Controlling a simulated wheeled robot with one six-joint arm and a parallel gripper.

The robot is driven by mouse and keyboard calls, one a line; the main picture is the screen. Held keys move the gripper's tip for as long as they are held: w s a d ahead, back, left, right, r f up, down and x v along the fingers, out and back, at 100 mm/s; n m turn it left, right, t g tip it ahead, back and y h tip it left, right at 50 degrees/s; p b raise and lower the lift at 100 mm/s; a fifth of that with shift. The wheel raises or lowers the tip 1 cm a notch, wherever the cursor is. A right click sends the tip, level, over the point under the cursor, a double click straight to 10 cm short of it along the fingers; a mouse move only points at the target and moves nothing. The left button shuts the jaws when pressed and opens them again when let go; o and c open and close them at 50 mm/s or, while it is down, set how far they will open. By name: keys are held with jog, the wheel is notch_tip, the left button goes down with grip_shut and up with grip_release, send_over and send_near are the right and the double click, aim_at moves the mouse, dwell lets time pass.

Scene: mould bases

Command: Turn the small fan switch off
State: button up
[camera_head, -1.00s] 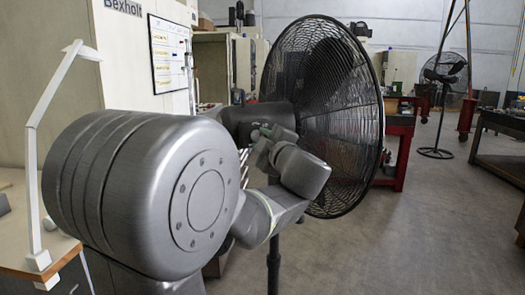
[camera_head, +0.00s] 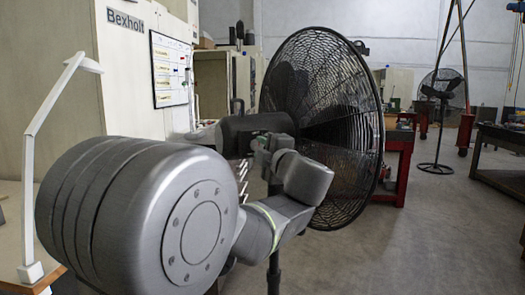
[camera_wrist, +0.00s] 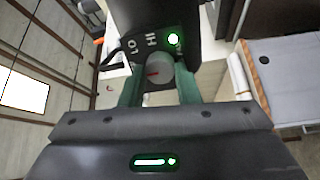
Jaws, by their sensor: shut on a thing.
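A large black fan (camera_head: 325,115) on a stand is in the head view, with a dark motor housing (camera_head: 232,130) behind its cage. In the wrist view, a pale round knob (camera_wrist: 158,70) with a red mark sits on the dark housing (camera_wrist: 150,18). The red mark points left. White letters LO and HI and a lit green lamp (camera_wrist: 173,39) are beside the knob. The green fingers of my gripper (camera_wrist: 159,76) are on both sides of the knob, shut on it. In the head view, my arm hides most of the gripper and the knob.
A red workbench (camera_head: 397,165) stands behind the fan. A second black fan (camera_head: 442,90) stands far off at the right. A white jointed lamp arm (camera_head: 45,110) rises at the left, close to my arm. The floor at right front is clear.

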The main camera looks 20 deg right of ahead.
jog(key=o, duration=1)
jog(key=s, duration=0.9)
jog(key=s+f, duration=0.1)
jog(key=s, duration=0.4)
jog(key=shift+b, duration=0.3)
jog(key=shift+w, duration=0.1)
jog(key=w, duration=0.9)
jog(key=w+r, duration=0.1)
jog(key=w, duration=0.3)
jog(key=shift+w+p, duration=0.3)
jog(key=shift+w, duration=0.1)
